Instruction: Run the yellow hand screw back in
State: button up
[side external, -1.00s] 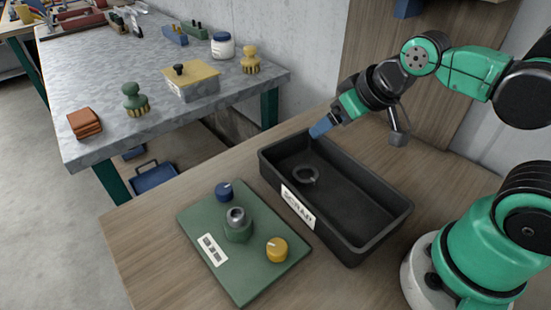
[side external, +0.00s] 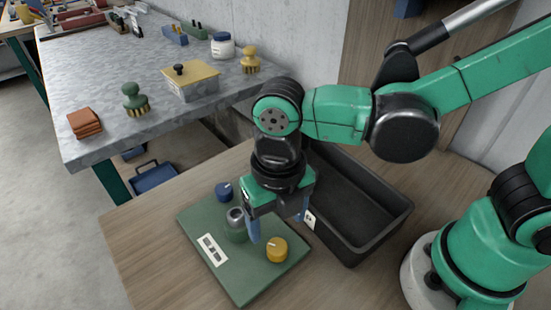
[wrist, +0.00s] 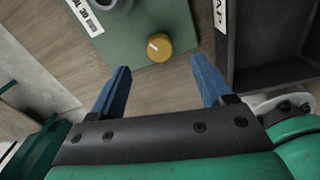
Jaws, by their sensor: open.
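The yellow hand screw (side external: 277,250) is a round knob with a pale mark on top. It sits at the near right part of the green plate (side external: 243,287), and also shows in the wrist view (wrist: 159,47). My gripper (side external: 277,228) points down over the plate's right side, its blue fingers apart with nothing between them. In the wrist view, the yellow screw lies beyond the fingertips (wrist: 163,68), between their lines and apart from both. A grey metal fitting in a green collar (side external: 236,228) stands mid-plate, beside the left finger in the side view.
A blue knob (side external: 224,191) is at the plate's far corner. The black scrap bin (side external: 385,232) stands close on the right, partly behind my gripper. Bare wood (side external: 150,240) is free left of the plate. The metal bench (side external: 120,65) behind holds brushes and a box.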

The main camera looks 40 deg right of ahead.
aim_at(276, 245)
jog(key=shift+a+f+n, duration=0.15)
jog(key=shift+f+n, duration=0.25)
jog(key=shift+f, duration=2.45)
grip_shut()
